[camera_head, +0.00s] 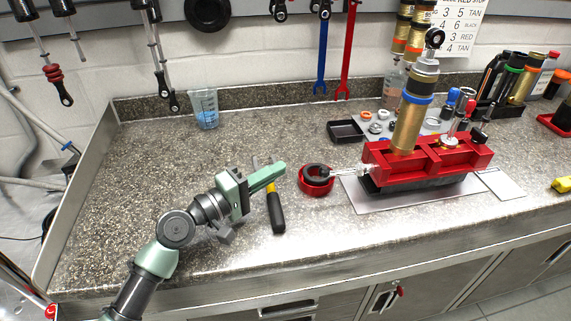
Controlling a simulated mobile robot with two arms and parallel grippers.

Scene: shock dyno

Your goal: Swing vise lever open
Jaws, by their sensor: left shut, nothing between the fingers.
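The red vise (480,158) stands on a light mat (375,197) at the right of the counter. A gold and silver shock absorber (409,122) stands slightly tilted in it. A thin silver piece (350,173) sticks out from the vise's left end toward a red and black round part (316,187); I cannot tell for certain whether it is the lever. My left gripper (283,168) is shut and empty, left of the round part and apart from the vise. My right gripper is out of view.
A blue-tinted measuring cup (204,108) and a black tray (346,131) stand toward the back. The counter's left side (130,180) is clear.

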